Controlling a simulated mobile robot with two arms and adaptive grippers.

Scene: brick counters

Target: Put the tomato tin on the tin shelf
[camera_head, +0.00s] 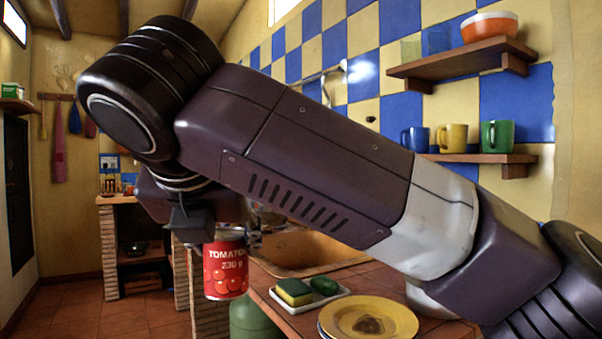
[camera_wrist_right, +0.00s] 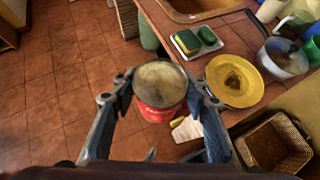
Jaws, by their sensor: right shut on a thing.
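The tin is off the counter, over the floor just left of the counter's edge. A small wooden shelf (camera_head: 18,106) at the far left holds a green and white tin (camera_head: 13,90); I cannot tell if it is the tin shelf. My left gripper is not in view.
The counter (camera_head: 285,322) bears a white tray (camera_head: 318,303) with a sponge, a yellow plate (camera_head: 370,319) and a sink. A green bottle-like thing (camera_head: 252,318) stands beside it. Wall shelves hold mugs and a bowl (camera_head: 489,27). The tiled floor (camera_head: 65,310) is clear at left.

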